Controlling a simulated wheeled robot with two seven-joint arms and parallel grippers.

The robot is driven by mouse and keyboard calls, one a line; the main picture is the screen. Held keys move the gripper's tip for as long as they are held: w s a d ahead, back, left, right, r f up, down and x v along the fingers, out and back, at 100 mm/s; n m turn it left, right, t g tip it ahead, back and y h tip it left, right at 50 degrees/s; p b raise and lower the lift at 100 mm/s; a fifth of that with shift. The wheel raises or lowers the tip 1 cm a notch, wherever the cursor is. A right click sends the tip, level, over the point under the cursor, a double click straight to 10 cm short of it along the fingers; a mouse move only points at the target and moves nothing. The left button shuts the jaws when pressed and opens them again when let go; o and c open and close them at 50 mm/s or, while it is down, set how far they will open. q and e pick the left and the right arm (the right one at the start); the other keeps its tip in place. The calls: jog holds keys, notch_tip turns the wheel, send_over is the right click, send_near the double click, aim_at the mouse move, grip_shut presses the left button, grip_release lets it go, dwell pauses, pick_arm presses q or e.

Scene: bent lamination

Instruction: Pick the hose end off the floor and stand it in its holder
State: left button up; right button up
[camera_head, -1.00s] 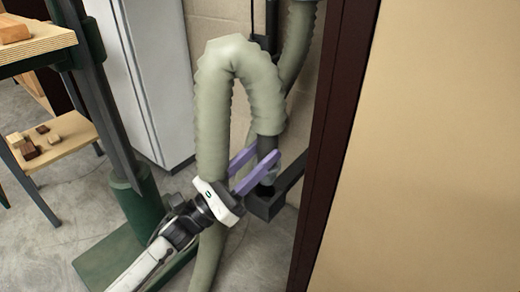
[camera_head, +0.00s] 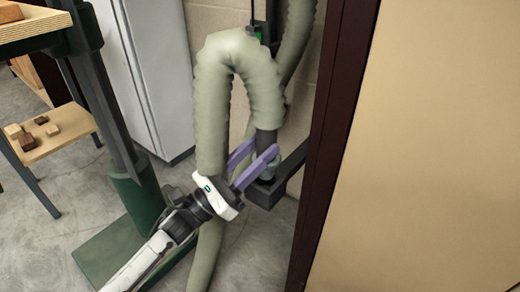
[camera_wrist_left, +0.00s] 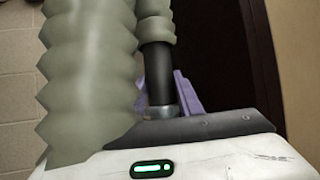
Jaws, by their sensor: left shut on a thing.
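The thick grey-green ribbed hose (camera_head: 212,110) rises from the floor, arches over and comes down to its dark hose end (camera_head: 266,140), which has a metal ring. My left gripper (camera_head: 264,151) has its purple fingers shut around this end, which points down. The black holder (camera_head: 265,193) is a bracket directly below the fingers. The end's tip is at the holder's top; the fingers partly hide how deep it sits. In the left wrist view the dark hose end (camera_wrist_left: 157,75) and its ring show behind the hose (camera_wrist_left: 90,80). My right gripper is not in view.
A dark brown post (camera_head: 335,130) and a tan panel (camera_head: 430,150) stand close on the right. A white cabinet (camera_head: 155,80) is behind, left of the hose. A green stand (camera_head: 140,205) and a stool with wood blocks (camera_head: 45,135) are at left.

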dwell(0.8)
pick_arm(q)
jog(key=shift+b, duration=0.3)
jog(key=shift+s+a+f+b, duration=0.1)
jog(key=shift+s+f+b, duration=0.05)
jog(key=shift+f+b, duration=1.1)
jog(key=shift+b, duration=0.25)
jog(key=shift+f, duration=0.1)
jog(key=shift+f+b, duration=0.8)
jog(key=shift+b, duration=0.3)
